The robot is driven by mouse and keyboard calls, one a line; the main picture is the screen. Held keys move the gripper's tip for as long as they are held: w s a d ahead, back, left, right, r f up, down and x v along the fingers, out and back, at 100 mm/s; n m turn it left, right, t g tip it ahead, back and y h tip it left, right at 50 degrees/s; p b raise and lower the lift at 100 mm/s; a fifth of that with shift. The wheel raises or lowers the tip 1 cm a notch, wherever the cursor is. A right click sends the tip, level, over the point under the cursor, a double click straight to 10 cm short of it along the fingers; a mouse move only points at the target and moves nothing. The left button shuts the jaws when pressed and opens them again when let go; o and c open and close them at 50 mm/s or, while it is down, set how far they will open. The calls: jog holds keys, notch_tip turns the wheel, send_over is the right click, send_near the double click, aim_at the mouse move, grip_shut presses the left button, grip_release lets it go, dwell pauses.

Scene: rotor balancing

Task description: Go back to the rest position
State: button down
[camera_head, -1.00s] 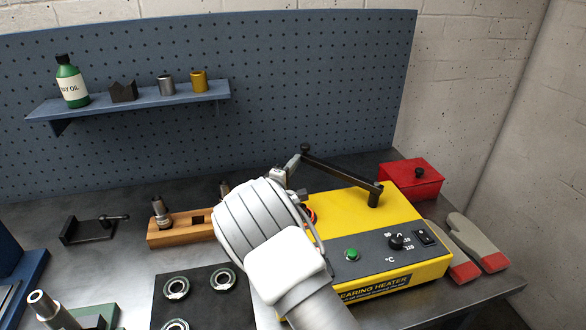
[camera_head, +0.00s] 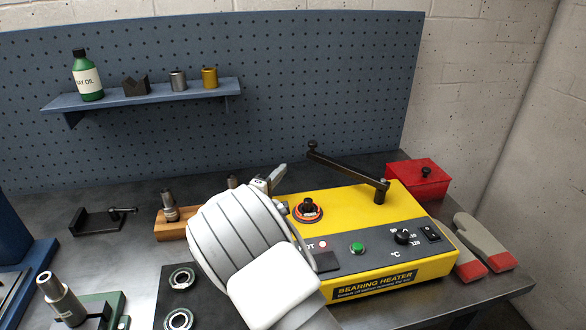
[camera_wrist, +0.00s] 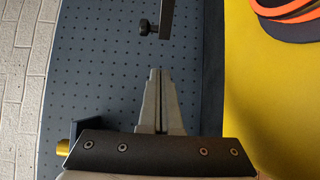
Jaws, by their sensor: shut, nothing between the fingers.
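My gripper (camera_wrist: 160,75) shows in the wrist view with its two fingers together and nothing between them. In the head view my white arm stands in the lower middle, and my gripper (camera_head: 277,175) shows only in part above it, at the left rear of the yellow bearing heater (camera_head: 365,284). The heater's yellow side (camera_wrist: 275,95) fills the right of the wrist view. A dark ring with an orange rim (camera_head: 307,209) sits on the heater around a dark post. The heater's dark arm (camera_head: 345,171) is swung up and toward the back.
A red box (camera_head: 418,182) and gloves (camera_head: 483,242) lie right of the heater. A wooden block (camera_head: 172,230) with metal pieces stands left of my arm. Bearings (camera_head: 181,278) lie on a dark mat in front. A shelf (camera_head: 140,101) with an oil bottle hangs on the pegboard.

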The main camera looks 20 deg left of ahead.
jog(key=s, duration=0.1)
jog(key=s+a, duration=0.1)
jog(key=s, duration=0.2)
jog(key=shift+s+a, duration=0.15)
jog(key=shift+a, duration=0.2)
jog(key=w+d+r+m+g+h, duration=0.1)
jog(key=d+r+m+g+h, duration=0.2)
jog(key=d, duration=0.6)
jog(key=w+d+r+m+g+h, duration=0.1)
jog(key=d+r+m+g+h, duration=0.2)
jog(key=d, duration=0.7)
jog(key=s+d+r+m+g, duration=0.2)
jog(key=s+d+r, duration=0.15)
jog(key=d, duration=0.45)
jog(key=s+d+r+m+g, duration=0.2)
jog(key=s+d, duration=0.2)
jog(key=d, duration=0.3)
jog(key=s+d+r+m+g+y+p, duration=0.2)
jog(key=s+d+m+g+y, duration=0.15)
jog(key=s+d, duration=0.75)
jog(key=s+a+m+y, duration=0.1)
jog(key=s+y, duration=0.1)
jog(key=s, duration=0.5)
jog(key=s+a+r+m+t+y, duration=0.1)
jog(key=s+m+y, duration=0.1)
jog(key=s, duration=0.6)
jog(key=shift+s+a+y, duration=0.2)
jog(key=shift+a+y, duration=0.15)
jog(key=shift+a, duration=0.05)
